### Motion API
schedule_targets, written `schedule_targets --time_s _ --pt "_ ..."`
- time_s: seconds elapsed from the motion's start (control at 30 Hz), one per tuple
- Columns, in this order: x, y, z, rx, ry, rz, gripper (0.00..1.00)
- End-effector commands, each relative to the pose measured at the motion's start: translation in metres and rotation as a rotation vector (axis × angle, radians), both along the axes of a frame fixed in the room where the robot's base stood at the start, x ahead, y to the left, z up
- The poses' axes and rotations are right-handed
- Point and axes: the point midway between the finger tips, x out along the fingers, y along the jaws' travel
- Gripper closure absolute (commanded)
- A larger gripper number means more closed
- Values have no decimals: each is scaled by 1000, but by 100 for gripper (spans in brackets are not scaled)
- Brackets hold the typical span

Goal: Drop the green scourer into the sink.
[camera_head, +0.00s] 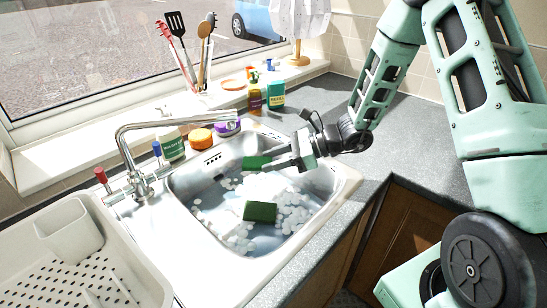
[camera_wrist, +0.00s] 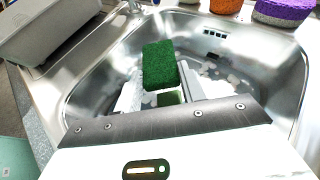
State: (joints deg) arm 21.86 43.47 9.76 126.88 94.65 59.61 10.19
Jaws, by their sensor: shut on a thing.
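My gripper (camera_head: 272,161) is shut on a green scourer (camera_head: 256,162) and holds it over the sink (camera_head: 345,183), near the far part of the basin. In the wrist view the scourer (camera_wrist: 158,65) stands up between the two fingers of my gripper (camera_wrist: 162,88), with its rough green face showing. A second green block (camera_head: 260,211), much like a scourer, lies in the basin among white suds. Part of it shows below the held scourer in the wrist view (camera_wrist: 170,98).
A tap (camera_head: 150,124) reaches over the basin's left side. A white drying rack (camera_head: 132,262) stands at the left. Orange (camera_head: 200,138) and purple (camera_head: 227,127) tubs and bottles (camera_head: 254,95) line the back. The worktop (camera_head: 400,125) right of the sink is clear.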

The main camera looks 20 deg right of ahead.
Motion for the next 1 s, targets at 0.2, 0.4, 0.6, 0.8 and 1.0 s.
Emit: schedule_targets --time_s 0.2,0.4,0.6,0.8,1.0 --pt "0 0 1 0 0 0 38" --pt "0 0 1 0 0 0 35" --pt "-2 -5 3 0 0 -1 35" --pt "-14 -34 15 -3 -3 -5 35" --pt "-33 -74 33 -3 -2 -5 35"
